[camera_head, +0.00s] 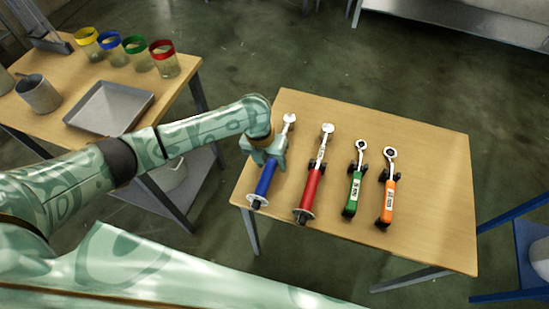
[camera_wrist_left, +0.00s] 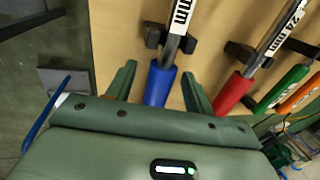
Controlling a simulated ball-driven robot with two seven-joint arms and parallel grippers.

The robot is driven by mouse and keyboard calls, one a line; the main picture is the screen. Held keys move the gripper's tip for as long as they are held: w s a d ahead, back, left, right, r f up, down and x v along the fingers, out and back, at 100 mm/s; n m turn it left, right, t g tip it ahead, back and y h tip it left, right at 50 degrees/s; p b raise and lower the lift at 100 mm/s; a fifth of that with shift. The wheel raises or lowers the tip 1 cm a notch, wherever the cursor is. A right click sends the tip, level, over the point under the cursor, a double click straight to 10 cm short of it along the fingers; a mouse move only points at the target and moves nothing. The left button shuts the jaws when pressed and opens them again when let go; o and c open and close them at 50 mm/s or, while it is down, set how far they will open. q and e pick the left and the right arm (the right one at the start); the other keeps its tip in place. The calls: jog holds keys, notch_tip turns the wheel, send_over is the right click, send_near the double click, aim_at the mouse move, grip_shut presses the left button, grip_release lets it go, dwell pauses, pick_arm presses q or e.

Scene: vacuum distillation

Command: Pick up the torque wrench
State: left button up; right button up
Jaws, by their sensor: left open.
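A wrench with a blue handle (camera_head: 267,179) lies at the left of the wooden table, its open-ended metal head pointing away. A similar red-handled wrench (camera_head: 312,185) lies to its right, then green (camera_head: 354,192) and orange (camera_head: 388,201) ratchet-headed wrenches. My left gripper (camera_head: 268,150) is over the blue wrench, hiding part of its shaft. In the left wrist view, the open gripper (camera_wrist_left: 159,72) has one finger on each side of the blue handle (camera_wrist_left: 160,84), with gaps visible. Whether the fingers are level with it is unclear. My right gripper is not in view.
The wrenches rest on small black holders (camera_wrist_left: 155,38). The wooden table (camera_head: 435,165) is bare around them. A side table at left holds a grey tray (camera_head: 108,108), a metal pot (camera_head: 38,93) and several colour-rimmed jars (camera_head: 164,60). A blue frame (camera_head: 512,250) stands at right.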

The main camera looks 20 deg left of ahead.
pick_arm(q)
jog(key=shift+r, duration=0.1)
grip_shut()
jog(key=shift+r, duration=0.15)
jog(key=shift+w+r+p, duration=0.1)
jog(key=shift+r+p, duration=0.2)
jog(key=shift+r, duration=0.3)
notch_tip(320, 180, up, 2)
jog(key=shift+r+p, duration=0.15)
jog(key=shift+p, duration=0.35)
jog(key=s+r+p, duration=0.6)
jog(key=s+r, duration=0.3)
jog(key=s, duration=0.5)
jog(key=shift+a+r, duration=0.15)
jog(key=shift+s, duration=0.1)
